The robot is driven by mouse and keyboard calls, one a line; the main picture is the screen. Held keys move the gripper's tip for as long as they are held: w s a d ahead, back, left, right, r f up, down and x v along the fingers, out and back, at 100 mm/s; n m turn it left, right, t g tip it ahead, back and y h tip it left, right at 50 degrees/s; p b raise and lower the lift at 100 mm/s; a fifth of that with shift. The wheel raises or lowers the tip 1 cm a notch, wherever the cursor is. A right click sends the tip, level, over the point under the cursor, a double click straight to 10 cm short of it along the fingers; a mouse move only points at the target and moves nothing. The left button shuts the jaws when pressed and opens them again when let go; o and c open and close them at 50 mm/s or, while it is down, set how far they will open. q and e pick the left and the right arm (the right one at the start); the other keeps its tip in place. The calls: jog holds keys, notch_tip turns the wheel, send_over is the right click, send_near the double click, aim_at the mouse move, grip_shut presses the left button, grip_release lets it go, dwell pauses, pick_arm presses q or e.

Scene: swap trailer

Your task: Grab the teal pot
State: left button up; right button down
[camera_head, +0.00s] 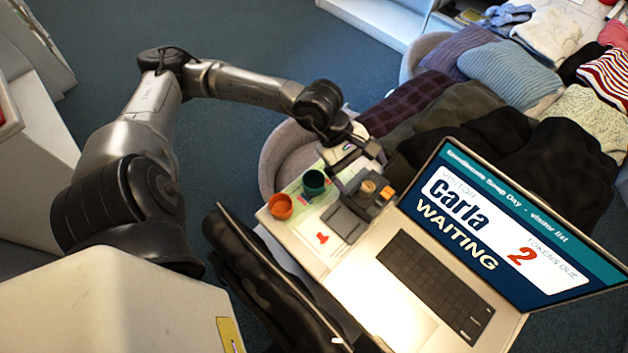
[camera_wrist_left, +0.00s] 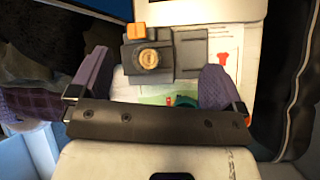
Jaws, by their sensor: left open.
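The teal pot (camera_head: 314,182) is a small open cup on the pale table, at the near left side of my left gripper (camera_head: 348,168). In the left wrist view only part of the teal pot's rim (camera_wrist_left: 186,101) shows above the gripper body, which hides the rest. In that view my left gripper (camera_wrist_left: 153,82) has its two purple fingers spread wide with nothing held between them. The pot lies near the inner side of the right-hand finger; I cannot tell whether they touch. My right gripper is not in view.
An orange pot (camera_head: 280,206) stands close to the teal one. A dark grey device (camera_head: 345,221) with an orange part and round tan top stands beside them. An open laptop (camera_head: 435,285) fills the table's right. Folded clothes (camera_head: 515,70) lie behind.

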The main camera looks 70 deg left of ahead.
pick_arm(q)
jog(key=s+a+f+m+g+y, duration=0.2)
jog(key=a+f+y, duration=0.1)
jog(key=a+y, duration=0.15)
jog(key=m+g+y+p, duration=0.2)
jog(key=m+y, duration=0.1)
send_over(313, 186)
jog(key=shift+h, duration=0.25)
jog(key=f, duration=0.9)
jog(key=shift+w+d+f, duration=0.15)
jog(key=shift+w+d, duration=0.05)
jog(key=shift+f+p, duration=0.3)
jog(key=shift+f, duration=0.15)
jog(key=f+p, duration=0.1)
jog(key=f, duration=0.2)
jog(key=shift+s+f, duration=0.1)
jog(key=shift+s, duration=0.1)
jog(key=shift+f, duration=0.6)
jog(key=shift+a, duration=0.1)
